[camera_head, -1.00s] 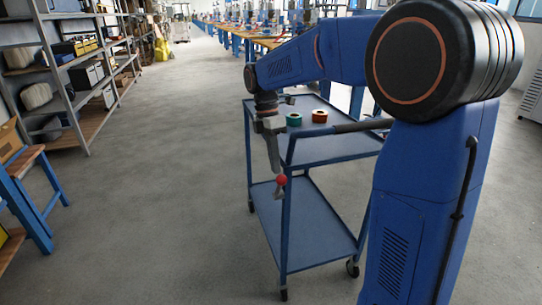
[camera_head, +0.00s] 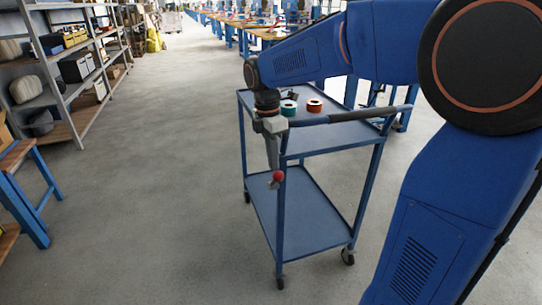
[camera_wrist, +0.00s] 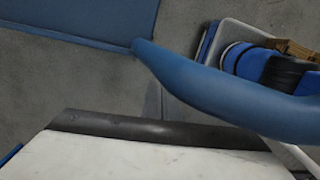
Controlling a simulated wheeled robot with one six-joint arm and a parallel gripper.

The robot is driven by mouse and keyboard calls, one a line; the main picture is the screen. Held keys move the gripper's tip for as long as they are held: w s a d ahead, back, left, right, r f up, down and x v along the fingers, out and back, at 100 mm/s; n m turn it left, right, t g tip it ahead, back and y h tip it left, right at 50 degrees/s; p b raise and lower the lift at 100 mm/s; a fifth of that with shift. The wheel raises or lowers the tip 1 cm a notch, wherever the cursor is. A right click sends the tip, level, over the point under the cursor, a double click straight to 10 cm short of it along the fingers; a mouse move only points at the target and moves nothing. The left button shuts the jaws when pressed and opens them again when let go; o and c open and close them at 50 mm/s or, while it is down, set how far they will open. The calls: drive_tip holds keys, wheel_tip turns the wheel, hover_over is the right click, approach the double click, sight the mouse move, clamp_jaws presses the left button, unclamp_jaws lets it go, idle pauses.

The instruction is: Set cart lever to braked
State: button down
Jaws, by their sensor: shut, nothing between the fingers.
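The cart (camera_head: 318,233) is a blue two-shelf trolley with a dark push handle (camera_head: 350,116) along its near end. A lever with a red knob (camera_head: 278,176) shows beside its near left post, about midway between the shelves. My gripper (camera_head: 273,163) points down outside that post, with its tip right at the red knob. It is shut and holds nothing. I cannot tell whether the tip touches the lever. In the wrist view a curved blue bar (camera_wrist: 230,95) crosses the middle, and the knob is not seen there.
A green roll (camera_head: 288,107) and an orange-brown roll (camera_head: 314,105) lie on the upper shelf. Shelving (camera_head: 75,75) and a blue-legged wooden bench (camera_head: 20,190) stand at the left. The floor (camera_head: 150,190) between them and the cart is clear.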

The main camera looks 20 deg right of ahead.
sight(278, 175)
drive_tip(key=shift+s+f+t, duration=0.2)
drive_tip(key=shift+s+t, duration=0.3)
drive_tip(key=shift+s, duration=0.25)
drive_tip(key=shift+s+f, duration=0.5)
drive_tip(key=shift+s, duration=0.25)
drive_tip(key=shift+s+f, duration=0.45)
drive_tip(key=shift+s, duration=0.25)
drive_tip(key=shift+s+f, duration=0.1)
drive_tip(key=shift+w+a+r, duration=0.1)
drive_tip(key=shift+w+r, duration=0.2)
wheel_tip(278, 175, up, 12)
drive_tip(key=a, duration=0.1)
drive_tip(key=shift+r, duration=0.2)
